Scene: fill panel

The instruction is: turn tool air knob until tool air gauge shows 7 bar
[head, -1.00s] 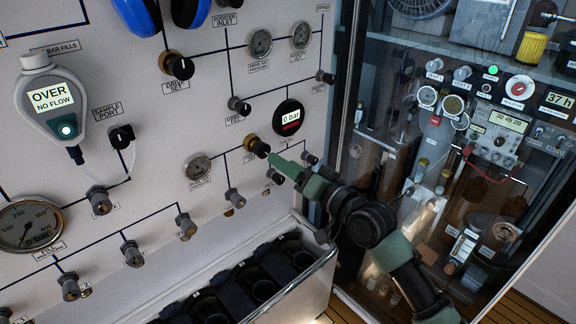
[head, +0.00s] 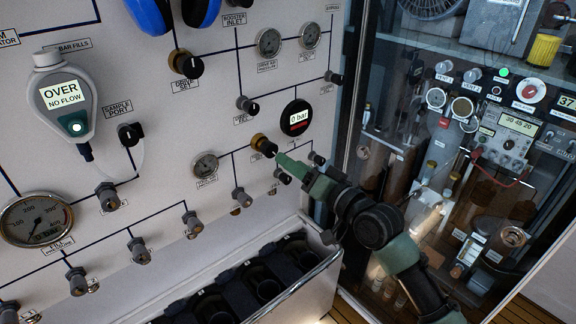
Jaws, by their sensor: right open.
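A black knob on a brass base (head: 264,146) sits on the white panel, right of a small round gauge (head: 205,165). Their labels are too small to read surely, so I cannot confirm they are the tool air pair. The gauge needle is too small to read. A dark digital gauge (head: 295,118) above the knob reads 0 bar. My right gripper (head: 283,160), green and narrow, comes in from the right with its tip close to the knob's lower right side. It is open; I cannot tell whether it touches the knob. My left gripper is not in view.
Several other knobs and valves line the panel, including a brass-based knob (head: 186,64) above. A grey device (head: 65,97) reads OVER, NO FLOW. A bin of dark cylinders (head: 318,284) stands below. A glass cabinet (head: 350,120) borders the panel at right.

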